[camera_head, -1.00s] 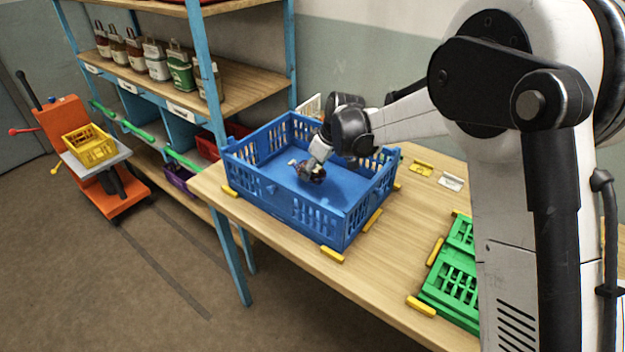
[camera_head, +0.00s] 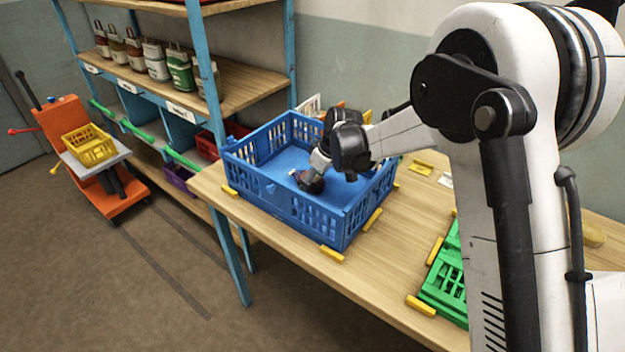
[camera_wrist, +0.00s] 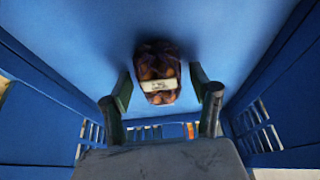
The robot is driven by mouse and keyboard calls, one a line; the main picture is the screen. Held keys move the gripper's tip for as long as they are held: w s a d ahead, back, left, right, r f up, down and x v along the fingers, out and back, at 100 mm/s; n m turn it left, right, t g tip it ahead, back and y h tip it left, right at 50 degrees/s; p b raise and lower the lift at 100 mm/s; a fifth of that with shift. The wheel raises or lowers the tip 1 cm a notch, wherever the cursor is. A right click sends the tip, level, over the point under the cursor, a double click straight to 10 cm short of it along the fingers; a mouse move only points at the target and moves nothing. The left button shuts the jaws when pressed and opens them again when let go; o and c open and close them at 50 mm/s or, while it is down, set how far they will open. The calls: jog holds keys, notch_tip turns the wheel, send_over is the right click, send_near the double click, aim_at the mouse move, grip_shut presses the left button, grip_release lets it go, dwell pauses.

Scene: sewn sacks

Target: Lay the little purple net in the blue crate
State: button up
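The little purple net (camera_wrist: 158,72), dark with orange-brown contents and a pale label, lies against the blue floor of the crate in the wrist view. In the head view it is a small dark bundle (camera_head: 311,184), partly hidden by my gripper. The blue crate (camera_head: 318,225) stands on the wooden table with its slotted walls around the net. My gripper (camera_wrist: 160,88) is inside the crate, its two fingers on either side of the net, with a narrow gap showing on both sides. It looks open.
A green crate (camera_head: 447,280) stands on the table at the right, near my arm. Yellow corner blocks (camera_head: 332,254) edge the blue crate. A shelf (camera_head: 235,85) with several small sacks stands behind left. An orange cart (camera_head: 75,140) holds a yellow crate (camera_head: 90,146).

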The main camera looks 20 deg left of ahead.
jog(key=v, duration=1.2)
jog(key=s+d+r+m+t, duration=0.1)
jog(key=s+d+r+m, duration=0.25)
jog(key=d+r, duration=0.6)
jog(key=s+d+r+m+t+h, duration=0.25)
jog(key=s+d+m, duration=0.35)
jog(key=s+d, duration=1.2)
jog(key=s+d+f+m+t+h, duration=0.1)
jog(key=s+d+f+m+t, duration=0.1)
jog(key=s+d, duration=0.7)
jog(key=d+f+m, duration=0.1)
jog(key=m, duration=0.1)
jog(key=shift+f+m+h, duration=0.35)
jog(key=shift+s+d, duration=0.1)
